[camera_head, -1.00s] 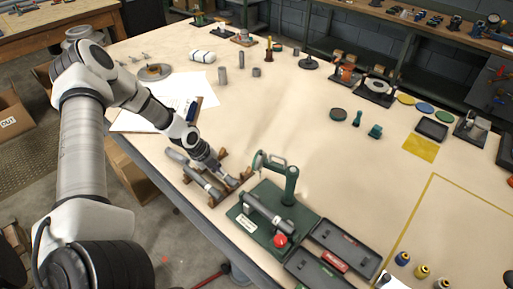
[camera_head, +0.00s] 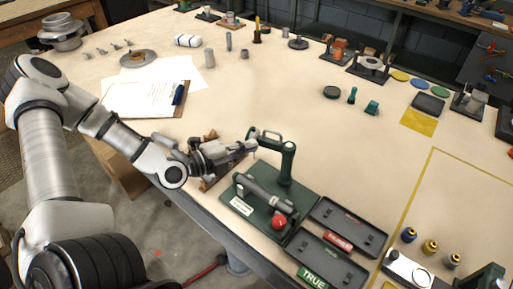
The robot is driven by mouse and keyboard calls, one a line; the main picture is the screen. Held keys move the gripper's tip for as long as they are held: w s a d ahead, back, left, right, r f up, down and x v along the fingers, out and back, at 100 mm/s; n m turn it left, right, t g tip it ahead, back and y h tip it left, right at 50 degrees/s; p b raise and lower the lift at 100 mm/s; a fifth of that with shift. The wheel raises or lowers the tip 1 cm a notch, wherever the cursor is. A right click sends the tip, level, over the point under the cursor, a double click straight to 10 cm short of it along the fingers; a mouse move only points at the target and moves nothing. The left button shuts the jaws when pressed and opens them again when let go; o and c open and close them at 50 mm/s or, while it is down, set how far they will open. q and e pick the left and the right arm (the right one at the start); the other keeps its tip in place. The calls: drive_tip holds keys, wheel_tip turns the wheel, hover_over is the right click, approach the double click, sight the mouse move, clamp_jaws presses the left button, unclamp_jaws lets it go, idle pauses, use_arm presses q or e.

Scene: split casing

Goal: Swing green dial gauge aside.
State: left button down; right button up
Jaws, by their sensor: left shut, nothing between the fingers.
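The green dial gauge stands on a green base plate (camera_head: 240,206), with an upright post (camera_head: 287,163) and an arm (camera_head: 270,139) reaching left from its top. A grey cylindrical part (camera_head: 262,193) lies on the plate below the arm, with a red knob (camera_head: 279,222) at its front end. My left gripper (camera_head: 250,147) is shut and empty, with its fingertips at the left end of the gauge arm. I cannot tell whether they touch it. My right gripper is not in view.
A brown wooden rack (camera_head: 209,136) is mostly hidden behind my left gripper. Two dark trays (camera_head: 352,227) lie right of the base plate, one with a green TRUE label (camera_head: 313,277). A clipboard (camera_head: 148,98) lies at the left. The table's middle is clear.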

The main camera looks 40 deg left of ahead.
sight(265, 131)
use_arm(q)
drive_tip(key=w, duration=0.3)
drive_tip(key=w+a+b, duration=0.1)
drive_tip(key=w, duration=0.1)
drive_tip(key=shift+w+f, duration=0.1)
drive_tip(key=shift+f, duration=0.3)
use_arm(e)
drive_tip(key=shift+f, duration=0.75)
use_arm(q)
drive_tip(key=shift+w+a+r+p, duration=0.1)
drive_tip(key=shift+w+a+p, duration=0.05)
drive_tip(key=shift+w+p, duration=0.15)
drive_tip(key=shift+w+a, duration=0.2)
drive_tip(key=shift+w, duration=0.3)
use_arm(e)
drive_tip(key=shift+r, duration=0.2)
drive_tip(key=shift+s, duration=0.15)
